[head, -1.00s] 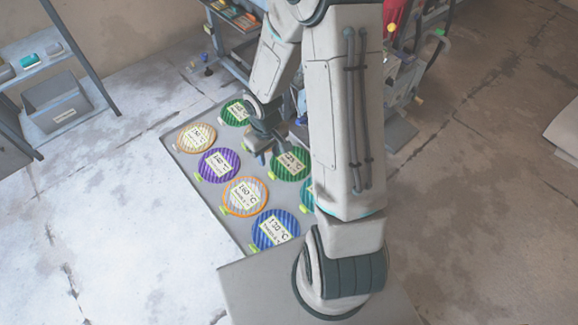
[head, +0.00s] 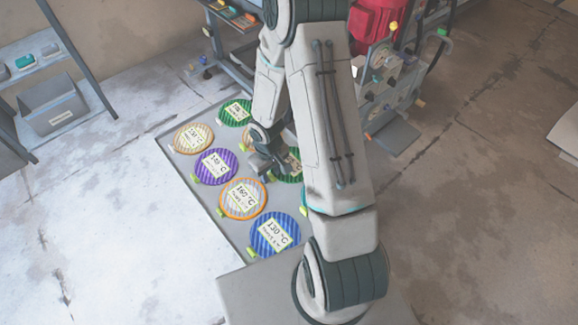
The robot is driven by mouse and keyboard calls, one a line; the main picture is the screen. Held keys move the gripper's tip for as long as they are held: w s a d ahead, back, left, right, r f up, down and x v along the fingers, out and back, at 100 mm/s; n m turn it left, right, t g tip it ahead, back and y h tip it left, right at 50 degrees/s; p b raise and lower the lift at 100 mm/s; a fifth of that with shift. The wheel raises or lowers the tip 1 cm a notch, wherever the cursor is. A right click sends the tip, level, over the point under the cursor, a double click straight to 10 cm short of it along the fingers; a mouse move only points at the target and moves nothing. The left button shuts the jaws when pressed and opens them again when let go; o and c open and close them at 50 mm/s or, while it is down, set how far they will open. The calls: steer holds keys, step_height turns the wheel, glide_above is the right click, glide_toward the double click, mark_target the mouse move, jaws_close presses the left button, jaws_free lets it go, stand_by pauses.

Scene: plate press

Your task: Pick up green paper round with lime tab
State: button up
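Two green paper rounds lie on the grey tray (head: 208,190). One green round (head: 294,168) is in the right column, partly covered by my gripper and arm; a small lime tab (head: 270,177) shows at its lower left edge. The other green round (head: 236,112) is at the far end, with a pale tab (head: 219,121) whose exact colour is hard to tell. My gripper (head: 268,168) points down at the left edge of the nearer green round. Its fingertips are small and dark, and I cannot see whether they are apart or touch the round.
A cream round (head: 194,137), purple round (head: 216,166), orange-rimmed round (head: 243,198) and blue round (head: 274,233) lie on the tray's left side. An orange-edged round is mostly hidden behind my gripper. A red machine (head: 377,25) stands behind my arm. A shelf with a grey bin (head: 52,106) is at left.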

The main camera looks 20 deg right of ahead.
jaws_close()
steer(key=shift+r, duration=0.15)
